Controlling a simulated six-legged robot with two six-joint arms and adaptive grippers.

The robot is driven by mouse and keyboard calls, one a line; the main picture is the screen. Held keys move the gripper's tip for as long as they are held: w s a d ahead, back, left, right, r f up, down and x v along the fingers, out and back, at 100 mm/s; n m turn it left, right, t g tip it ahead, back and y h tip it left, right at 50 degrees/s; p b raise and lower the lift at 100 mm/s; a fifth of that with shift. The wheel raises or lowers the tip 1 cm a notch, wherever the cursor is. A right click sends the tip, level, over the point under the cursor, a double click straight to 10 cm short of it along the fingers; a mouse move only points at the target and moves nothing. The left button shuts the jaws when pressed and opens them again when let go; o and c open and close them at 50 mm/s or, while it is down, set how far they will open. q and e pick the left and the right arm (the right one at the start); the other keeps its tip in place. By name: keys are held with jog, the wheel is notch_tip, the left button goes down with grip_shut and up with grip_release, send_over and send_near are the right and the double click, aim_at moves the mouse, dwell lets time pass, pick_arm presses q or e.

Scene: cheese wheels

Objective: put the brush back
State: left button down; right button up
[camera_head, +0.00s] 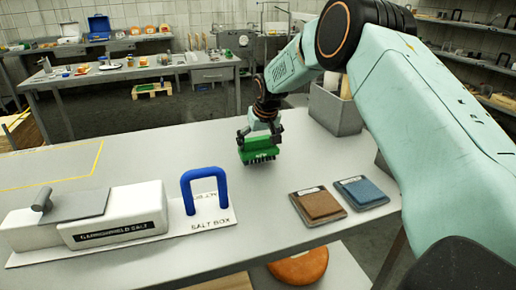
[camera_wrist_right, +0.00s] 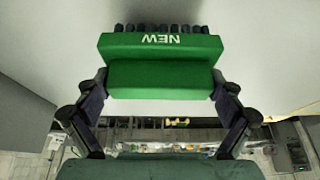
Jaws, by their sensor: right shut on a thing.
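A green brush (camera_head: 258,148) with dark bristles pointing down is in my right gripper (camera_head: 259,135), over the far part of the white table in the head view. The gripper is shut on the brush's green back. In the right wrist view the brush (camera_wrist_right: 163,62) sits between the two fingers of my right gripper (camera_wrist_right: 160,90), with the word NEW on its side. I cannot tell whether the bristles touch the table. My left gripper is not in view.
A white salt box (camera_head: 110,218) and a blue arch (camera_head: 204,186) stand at the left front of the table (camera_head: 270,215). Brown (camera_head: 318,205) and blue (camera_head: 362,192) pads lie at the right. A grey bin (camera_head: 336,112) stands at the far right edge. The table between is clear.

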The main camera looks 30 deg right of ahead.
jog(key=shift+s+f, duration=0.35)
jog(key=shift+f, duration=0.2)
jog(key=shift+w+f, duration=0.25)
jog(key=shift+w, duration=0.15)
jog(key=o, duration=0.9)
jog(key=shift+w+f, duration=0.1)
jog(key=shift+f, duration=0.05)
jog(key=shift+c, duration=0.2)
jog(key=shift+s+r, duration=0.35)
jog(key=shift+s, duration=0.05)
jog(key=shift+w+r, duration=0.1)
jog(key=shift+r, duration=0.15)
jog(key=p+v, duration=0.1)
jog(key=v, duration=0.9)
jog(key=shift+r, duration=0.35)
jog(key=shift+s+a+r, duration=0.1)
jog(key=shift+s, duration=0.15)
